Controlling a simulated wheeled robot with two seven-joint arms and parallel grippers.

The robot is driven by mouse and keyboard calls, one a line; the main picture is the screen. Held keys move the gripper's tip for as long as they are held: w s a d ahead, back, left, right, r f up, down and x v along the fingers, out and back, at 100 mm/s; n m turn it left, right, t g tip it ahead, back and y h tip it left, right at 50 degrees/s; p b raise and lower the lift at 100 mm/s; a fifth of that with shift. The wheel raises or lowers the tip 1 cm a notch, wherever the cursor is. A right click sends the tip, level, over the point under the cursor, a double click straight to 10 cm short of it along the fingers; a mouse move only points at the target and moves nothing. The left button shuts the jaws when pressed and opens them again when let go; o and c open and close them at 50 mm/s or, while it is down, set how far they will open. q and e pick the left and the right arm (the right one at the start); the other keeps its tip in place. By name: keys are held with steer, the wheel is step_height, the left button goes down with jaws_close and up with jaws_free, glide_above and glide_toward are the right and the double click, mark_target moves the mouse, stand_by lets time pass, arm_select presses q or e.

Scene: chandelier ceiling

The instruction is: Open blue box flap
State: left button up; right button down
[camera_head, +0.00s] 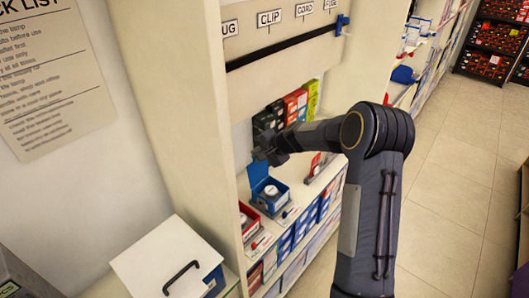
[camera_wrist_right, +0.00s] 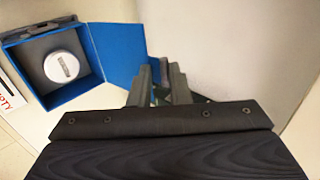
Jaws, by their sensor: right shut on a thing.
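The blue box (camera_head: 277,204) stands on the shelf in the head view, with a round white object inside it. Its blue flap (camera_head: 258,172) is raised at the back of the box. In the right wrist view the box (camera_wrist_right: 88,95) is at upper left, and the flap (camera_wrist_right: 112,45) stands out from its right side. My right gripper (camera_head: 262,157) is at the flap's upper edge. In the wrist view its fingers (camera_wrist_right: 160,85) are shut on the flap's far edge; the exact contact is partly hidden. My left gripper is not in view.
A red box (camera_head: 250,222) sits beside the blue box on the shelf. Upright coloured boxes (camera_head: 295,105) stand behind my right gripper. A white lidded bin (camera_head: 165,255) with a black handle is at lower left. Tiled floor (camera_head: 455,190) is open on the right.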

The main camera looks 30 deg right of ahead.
steer(key=w+g+p, duration=0.1)
steer(key=w+a+g+h+p, duration=0.1)
steer(key=w+g+p, duration=0.1)
steer(key=shift+w+a+f, duration=0.1)
steer(key=shift+w+a, duration=0.2)
steer(key=shift+a, duration=0.05)
stand_by(0.4)
steer(key=c, duration=1.6)
jaws_free()
steer(key=shift+a+f, duration=0.1)
steer(key=shift+f, duration=0.05)
steer(key=shift+c, duration=0.2)
steer(key=shift+s+f, duration=0.1)
steer(key=shift+f, duration=0.05)
